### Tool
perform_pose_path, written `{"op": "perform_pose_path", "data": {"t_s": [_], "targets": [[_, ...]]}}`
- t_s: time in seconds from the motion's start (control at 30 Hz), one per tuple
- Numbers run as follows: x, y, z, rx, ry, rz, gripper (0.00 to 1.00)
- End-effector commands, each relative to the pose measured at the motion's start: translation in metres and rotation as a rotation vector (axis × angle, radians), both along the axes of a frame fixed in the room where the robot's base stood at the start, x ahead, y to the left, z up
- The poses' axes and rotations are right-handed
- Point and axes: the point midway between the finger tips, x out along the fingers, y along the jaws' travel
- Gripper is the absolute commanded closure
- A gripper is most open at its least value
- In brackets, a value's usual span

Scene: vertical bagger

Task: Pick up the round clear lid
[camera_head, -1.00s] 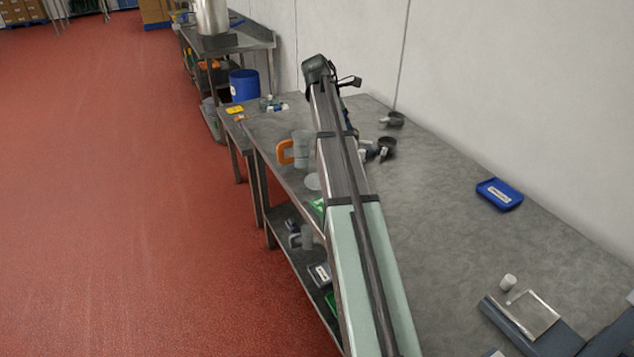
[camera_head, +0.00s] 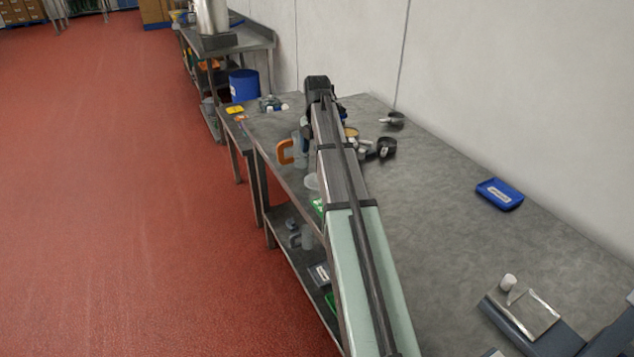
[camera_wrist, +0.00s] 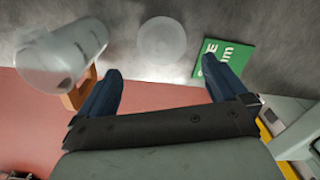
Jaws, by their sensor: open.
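The round clear lid (camera_wrist: 162,40) lies flat on the grey table in the wrist view, near the top middle. It also shows in the head view (camera_head: 311,181), partly hidden at the left edge of my arm. My gripper (camera_wrist: 165,84) is open and empty, with its two dark blue fingers spread apart. The lid is ahead of the fingertips and between their lines, not held. In the head view my arm covers the gripper's fingers.
Dark scoops (camera_head: 386,148) lie beyond my arm. A blue tray (camera_head: 499,194) sits farther right.

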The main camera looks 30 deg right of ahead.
Motion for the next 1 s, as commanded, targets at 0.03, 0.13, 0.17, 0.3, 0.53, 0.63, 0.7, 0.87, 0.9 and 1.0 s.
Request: {"op": "perform_pose_path", "data": {"t_s": [0.03,0.13,0.17,0.3,0.53,0.63,0.7,0.87,0.9,1.0], "targets": [[-0.001,0.000,-0.009,0.000,0.002,0.000,0.00],[-0.001,0.000,-0.023,0.000,0.001,-0.001,0.00],[-0.001,0.000,-0.026,0.000,0.001,-0.001,0.00],[-0.001,0.000,-0.036,0.000,0.000,-0.001,0.00],[-0.001,0.000,-0.044,-0.001,0.000,-0.001,0.00],[-0.002,0.000,-0.053,0.000,0.001,-0.002,0.00],[-0.003,0.001,-0.061,0.000,0.001,-0.002,0.00],[-0.004,0.001,-0.081,-0.001,0.002,-0.002,0.00],[-0.004,0.001,-0.085,0.000,0.001,-0.002,0.00],[-0.003,0.001,-0.091,-0.001,0.000,-0.002,0.00]]}}
